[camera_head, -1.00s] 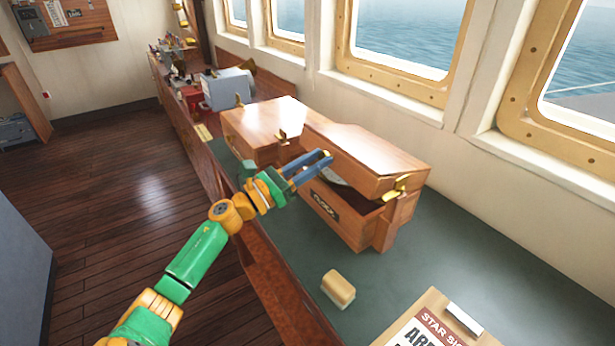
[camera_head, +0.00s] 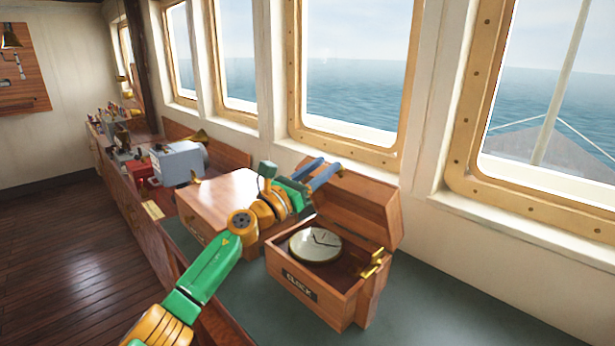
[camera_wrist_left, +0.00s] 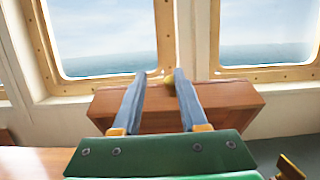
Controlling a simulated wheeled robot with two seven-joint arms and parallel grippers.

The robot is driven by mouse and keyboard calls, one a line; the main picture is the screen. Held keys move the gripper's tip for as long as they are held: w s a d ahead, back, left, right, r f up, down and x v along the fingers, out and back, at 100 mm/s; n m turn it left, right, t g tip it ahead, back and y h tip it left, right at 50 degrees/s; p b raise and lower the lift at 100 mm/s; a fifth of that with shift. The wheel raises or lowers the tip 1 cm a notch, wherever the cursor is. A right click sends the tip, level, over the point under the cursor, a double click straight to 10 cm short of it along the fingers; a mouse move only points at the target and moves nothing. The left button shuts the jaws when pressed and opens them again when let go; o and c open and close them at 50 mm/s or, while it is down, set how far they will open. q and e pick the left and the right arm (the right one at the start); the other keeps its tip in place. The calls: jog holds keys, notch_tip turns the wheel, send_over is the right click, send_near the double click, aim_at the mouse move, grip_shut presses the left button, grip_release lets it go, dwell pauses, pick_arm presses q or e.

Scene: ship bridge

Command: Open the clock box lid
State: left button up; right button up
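The wooden clock box (camera_head: 332,306) stands on the green counter with its lid (camera_head: 368,203) raised, tilted up on the window side. A round pale clock (camera_head: 315,245) lies face up inside. My left gripper (camera_head: 328,166) is at the top left of the raised lid, its two blue fingers apart. In the left wrist view the fingers (camera_wrist_left: 160,76) stretch over the lid (camera_wrist_left: 235,98), with a small brass piece by the right fingertip. Nothing shows clamped between them; contact with the lid is unclear. My right gripper is out of view.
A closed wooden box (camera_head: 215,203) stands just left of the clock box, partly behind my left arm. A grey device (camera_head: 180,162) and small items stand farther along the counter. Windows line the wall behind the lid. The green counter (camera_head: 420,300) right of the box is clear.

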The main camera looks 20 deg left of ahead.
pick_arm(q)
jog(key=shift+o, duration=0.8)
jog(key=shift+s+d+r, duration=0.1)
jog(key=shift+d+r, duration=0.05)
jog(key=shift+d, duration=0.35)
jog(key=shift+s+d+r, duration=0.1)
jog(key=shift+d, duration=0.4)
jog(key=v, duration=0.6)
jog(key=shift+s, duration=0.35)
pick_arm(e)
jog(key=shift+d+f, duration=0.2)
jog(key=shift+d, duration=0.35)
pick_arm(q)
jog(key=shift+d+f, duration=0.1)
jog(key=shift+f, duration=0.05)
